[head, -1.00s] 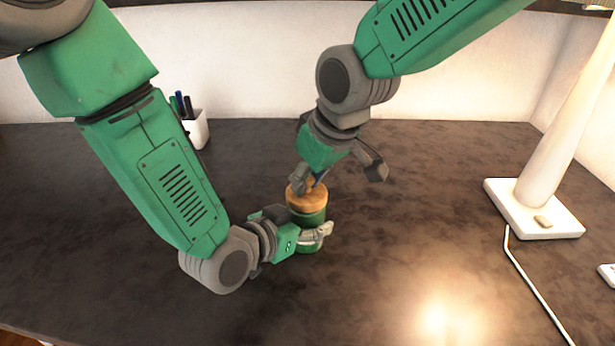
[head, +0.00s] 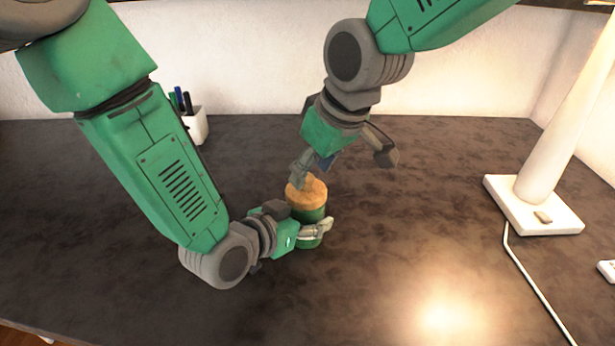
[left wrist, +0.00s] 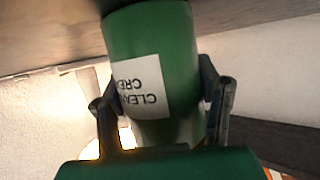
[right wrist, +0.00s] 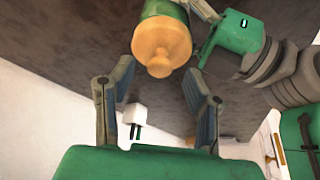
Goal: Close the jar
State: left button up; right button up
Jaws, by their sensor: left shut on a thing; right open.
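The green jar (head: 308,214) stands upright on the dark desk, with a wooden lid (head: 307,192) on its top. The left wrist view shows the jar's green side (left wrist: 175,50) with a white label. The right wrist view shows the round lid (right wrist: 161,47) with its knob. My left gripper (head: 318,231) is shut on the jar, its fingers around the lower body. My right gripper (head: 343,170) is open and empty just above the lid. From the head view I cannot tell whether its near finger touches the lid. Whether the lid is fully seated is unclear.
A white pen cup (head: 197,126) stands at the back left. A white lamp (head: 534,204) with a cable (head: 530,280) stands at the right. The desk (head: 400,240) is clear between the jar and the lamp.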

jog(key=v, duration=0.8)
jog(key=shift+r, duration=0.4)
jog(key=shift+d, duration=0.1)
pick_arm(q)
jog(key=o, duration=1.8)
jog(key=v, duration=1.1)
jog(key=shift+s+a+r, duration=0.15)
jog(key=shift+s+a, duration=0.1)
jog(key=shift+s, duration=0.05)
jog(key=shift+s, duration=0.1)
pick_arm(e)
jog(key=shift+s+f, duration=0.1)
